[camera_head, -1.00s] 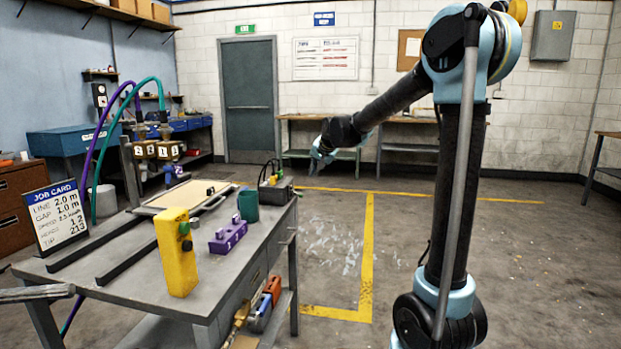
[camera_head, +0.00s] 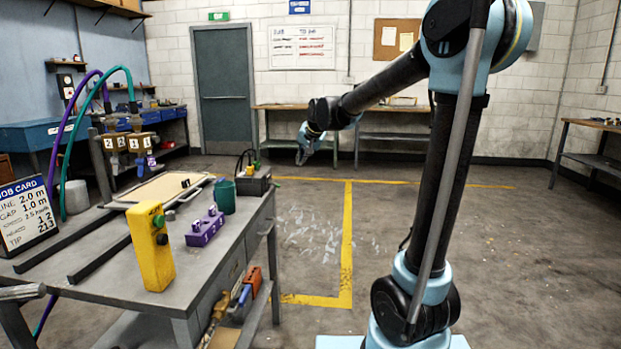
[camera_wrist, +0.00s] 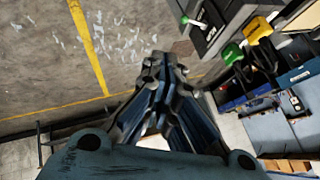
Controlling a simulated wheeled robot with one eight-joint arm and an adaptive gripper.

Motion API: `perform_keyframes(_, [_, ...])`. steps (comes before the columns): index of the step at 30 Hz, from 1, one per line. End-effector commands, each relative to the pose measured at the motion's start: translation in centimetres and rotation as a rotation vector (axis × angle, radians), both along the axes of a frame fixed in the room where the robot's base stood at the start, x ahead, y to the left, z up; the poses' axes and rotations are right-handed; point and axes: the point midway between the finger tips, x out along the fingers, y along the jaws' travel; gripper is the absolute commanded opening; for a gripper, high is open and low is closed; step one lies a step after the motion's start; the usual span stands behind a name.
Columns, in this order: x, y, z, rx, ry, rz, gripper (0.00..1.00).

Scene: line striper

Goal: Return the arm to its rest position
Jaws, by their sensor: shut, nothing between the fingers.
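My arm rises at the right of the head view and reaches left from its elbow. My gripper (camera_head: 303,157) hangs at its end, above the floor and to the right of the workbench (camera_head: 95,285), apart from everything. In the wrist view my gripper (camera_wrist: 162,62) has its fingers together with nothing between them. The fingers point over open concrete floor, with the bench equipment off to the right of that view.
The bench carries a yellow button box (camera_head: 152,250), a purple block (camera_head: 204,228), a green cup (camera_head: 225,195) and a job card (camera_head: 25,215). Yellow lines (camera_head: 347,240) mark the floor. Another table (camera_head: 590,125) stands at the right. Floor between is clear.

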Motion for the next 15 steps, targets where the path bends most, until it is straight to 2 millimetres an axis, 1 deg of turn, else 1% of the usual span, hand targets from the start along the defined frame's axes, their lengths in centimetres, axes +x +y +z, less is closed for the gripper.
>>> perform_keyframes(1, [-1.3,-1.7,-0.3,-0.019,0.009,-0.001,0.0])
perform_keyframes(5, [-5.0,-5.7,-1.3,-0.078,0.037,0.011,0.0])
perform_keyframes(6, [-6.2,-6.9,-1.7,-0.097,0.047,0.017,0.0])
perform_keyframes(11, [-11.0,-11.3,-3.5,-0.164,0.087,0.034,0.0])
perform_keyframes(15, [-15.4,-14.7,-5.3,-0.22,0.126,0.052,0.0])
